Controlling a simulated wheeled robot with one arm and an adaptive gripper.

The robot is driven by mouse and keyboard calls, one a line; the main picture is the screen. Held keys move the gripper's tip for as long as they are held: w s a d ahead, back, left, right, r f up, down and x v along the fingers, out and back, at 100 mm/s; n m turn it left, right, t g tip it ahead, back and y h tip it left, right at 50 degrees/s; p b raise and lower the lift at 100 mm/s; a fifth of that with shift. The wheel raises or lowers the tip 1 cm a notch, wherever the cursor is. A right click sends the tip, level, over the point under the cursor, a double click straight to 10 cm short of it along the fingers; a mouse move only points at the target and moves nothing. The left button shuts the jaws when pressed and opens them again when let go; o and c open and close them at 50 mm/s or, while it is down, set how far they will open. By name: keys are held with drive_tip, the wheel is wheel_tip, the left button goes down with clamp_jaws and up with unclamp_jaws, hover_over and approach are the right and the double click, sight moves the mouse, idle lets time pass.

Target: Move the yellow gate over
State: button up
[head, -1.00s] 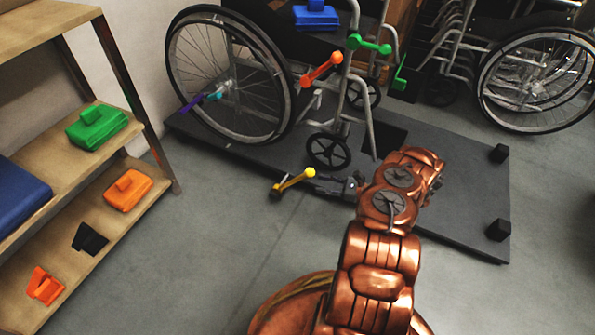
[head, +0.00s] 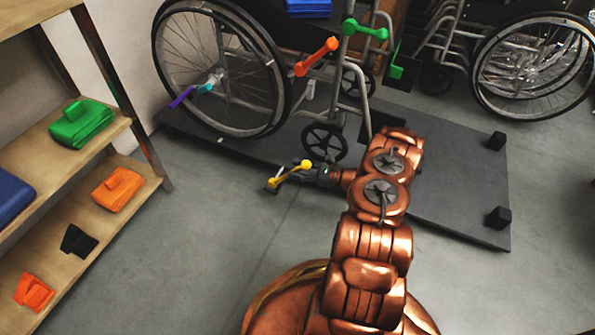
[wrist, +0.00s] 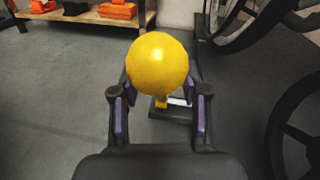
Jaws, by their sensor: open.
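The yellow gate (head: 291,172) is a yellow bar with a ball end, mounted at a small dark block beside the platform's near edge in the head view. In the wrist view its yellow ball (wrist: 157,65) sits large in the gap between the fingertips and hides most of the bar. My gripper (wrist: 160,92) is open, with one purple-padded finger on each side of the ball. Whether the pads touch it, I cannot tell. In the head view my gripper (head: 318,175) reaches in from the right, right at the ball end.
The dark platform (head: 450,190) carries a wheelchair (head: 222,80) with orange (head: 316,57), green (head: 365,30) and purple (head: 181,97) handles. Its small front wheel (head: 325,143) stands close above my gripper. A shelf (head: 120,178) with coloured parts is at left. Floor between is clear.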

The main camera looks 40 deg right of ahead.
clamp_jaws()
idle(0.3)
idle(0.4)
